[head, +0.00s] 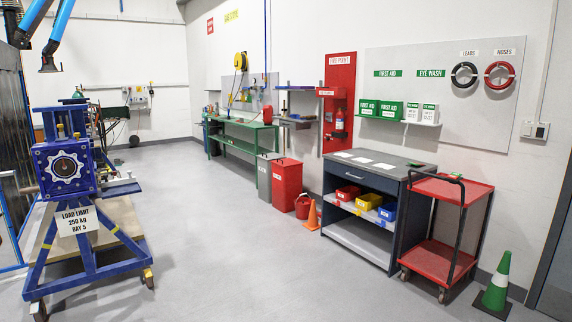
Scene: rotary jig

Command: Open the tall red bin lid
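The tall red bin (286,185) stands on the floor against the right-hand wall, between a grey bin and a red bucket. Its red lid (287,162) looks closed. A white label shows on its front, too small to read. Neither of my grippers shows in the head view, and the bin is well away across the floor.
A grey bin (265,178) stands left of it. A blue jig (66,168) stands left. The middle floor is clear.

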